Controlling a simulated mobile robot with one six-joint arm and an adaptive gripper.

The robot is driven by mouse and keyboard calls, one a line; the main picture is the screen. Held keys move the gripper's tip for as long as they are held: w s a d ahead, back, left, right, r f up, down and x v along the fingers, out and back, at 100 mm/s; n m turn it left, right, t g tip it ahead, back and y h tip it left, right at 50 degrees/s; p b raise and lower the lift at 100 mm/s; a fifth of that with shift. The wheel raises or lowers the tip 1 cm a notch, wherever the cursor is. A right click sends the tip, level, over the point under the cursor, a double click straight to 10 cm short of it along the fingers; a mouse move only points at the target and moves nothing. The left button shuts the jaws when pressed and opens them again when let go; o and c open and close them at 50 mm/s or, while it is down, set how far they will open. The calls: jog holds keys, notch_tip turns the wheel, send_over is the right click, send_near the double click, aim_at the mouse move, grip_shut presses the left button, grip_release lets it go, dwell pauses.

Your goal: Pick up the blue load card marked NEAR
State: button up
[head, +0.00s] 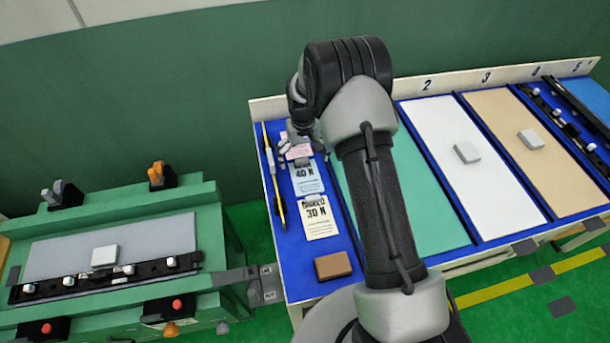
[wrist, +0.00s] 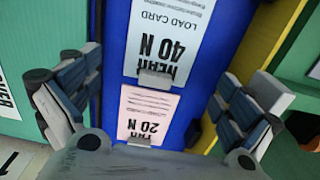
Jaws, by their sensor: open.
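The load card marked NEAR, 40 N (wrist: 178,32), is pale blue and lies on the blue strip of the table. It shows upside down in the wrist view, with a grey tab (wrist: 153,78) at its NEAR end. It also shows in the head view (head: 309,186). A pink card marked 20 N (wrist: 148,108) lies beside it, and a cream 30 N card (head: 320,218) lies nearer the front. My gripper (wrist: 157,80) is open and empty, its fingers on either side of the cards' column. In the head view my arm partly hides the gripper (head: 290,143).
A yellow strip (head: 276,180) lies along the table's left edge. A brown block (head: 333,265) sits at the front. Green, white (head: 455,185) and tan panels (head: 530,125) fill the right, with grey blocks on two. A green bench (head: 60,215) stands left.

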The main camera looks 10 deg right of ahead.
aim_at(304, 170)
notch_tip(304, 170, down, 4)
jog(key=shift+r+b, duration=0.25)
jog(key=shift+b, duration=0.2)
jog(key=shift+r, duration=0.1)
jog(key=shift+c, duration=0.6)
jog(key=shift+s, duration=0.1)
jog(key=c, duration=1.8)
